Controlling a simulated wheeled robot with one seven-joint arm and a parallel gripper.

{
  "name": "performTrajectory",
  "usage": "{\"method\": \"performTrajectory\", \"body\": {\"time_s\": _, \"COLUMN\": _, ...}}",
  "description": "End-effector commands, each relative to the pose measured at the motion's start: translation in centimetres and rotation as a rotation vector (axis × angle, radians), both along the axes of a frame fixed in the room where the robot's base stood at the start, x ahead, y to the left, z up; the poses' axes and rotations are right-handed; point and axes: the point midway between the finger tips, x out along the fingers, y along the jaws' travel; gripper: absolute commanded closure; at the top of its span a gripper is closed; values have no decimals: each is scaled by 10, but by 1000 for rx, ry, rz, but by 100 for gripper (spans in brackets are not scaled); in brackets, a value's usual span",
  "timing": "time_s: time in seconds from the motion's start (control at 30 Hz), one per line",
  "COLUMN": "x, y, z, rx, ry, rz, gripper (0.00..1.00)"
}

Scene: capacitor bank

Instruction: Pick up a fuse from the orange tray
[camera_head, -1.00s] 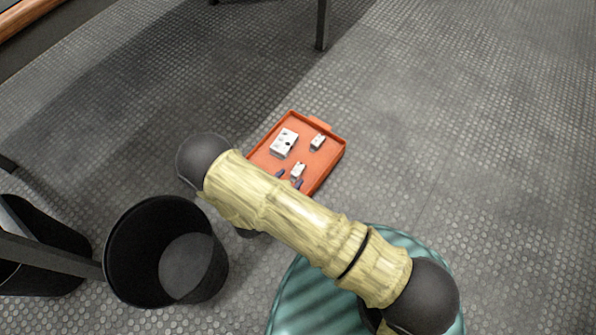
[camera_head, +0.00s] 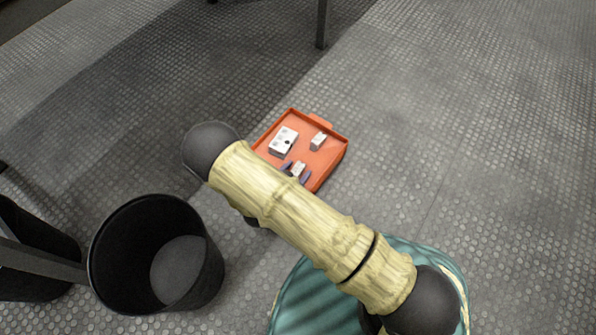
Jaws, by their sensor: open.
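The orange tray (camera_head: 330,137) lies on the floor, its near left part hidden behind my arm. In it are a larger white block with dark spots (camera_head: 283,141) at the left, a small white fuse (camera_head: 318,141) at the right, and another small white fuse (camera_head: 299,168) nearer to me. My gripper (camera_head: 297,171) shows only as two dark bluish fingertips past the edge of my arm. They are open, one on each side of the nearer fuse. I cannot tell whether they touch it.
A black bin (camera_head: 160,255) stands on the floor at the lower left, with another dark container (camera_head: 35,245) beyond it at the left edge. A dark post (camera_head: 321,25) stands at the top. The floor right of the tray is clear.

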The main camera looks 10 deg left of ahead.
Motion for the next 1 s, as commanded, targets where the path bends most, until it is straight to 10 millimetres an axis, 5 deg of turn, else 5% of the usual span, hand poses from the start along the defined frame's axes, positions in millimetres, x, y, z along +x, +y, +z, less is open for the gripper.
{"method": "performTrajectory", "body": {"time_s": 0.37, "x": 0, "y": 0, "z": 0, "rx": 0, "ry": 0, "rz": 0, "gripper": 49}}
{"method": "performTrajectory", "body": {"time_s": 0.63, "x": 0, "y": 0, "z": 0, "rx": 0, "ry": 0, "rz": 0, "gripper": 99}}
{"method": "performTrajectory", "body": {"time_s": 1.0, "x": 0, "y": 0, "z": 6, "rx": 0, "ry": -1, "rz": 0, "gripper": 99}}
